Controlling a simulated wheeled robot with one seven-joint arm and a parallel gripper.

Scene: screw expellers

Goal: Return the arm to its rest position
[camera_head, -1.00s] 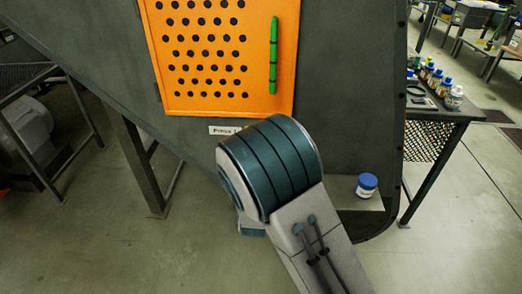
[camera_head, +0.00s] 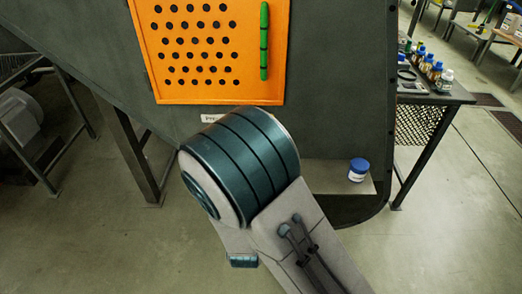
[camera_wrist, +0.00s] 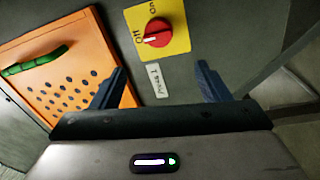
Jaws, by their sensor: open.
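My gripper (camera_wrist: 158,88) shows in the wrist view with its two dark fingers spread apart and nothing between them. Beyond the fingers is a grey machine panel with a red rotary knob (camera_wrist: 157,33) on a yellow plate marked On and Off. A small white label (camera_wrist: 158,81) sits below the knob. In the head view, my bent arm covers the lower middle of the picture, and the gripper itself is hidden there.
An orange perforated panel (camera_head: 210,92) with a green handle (camera_head: 264,42) is on the grey machine (camera_head: 335,90). A blue-lidded jar (camera_head: 358,170) stands on a low ledge right of my arm. A side table (camera_head: 450,97) holds several bottles.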

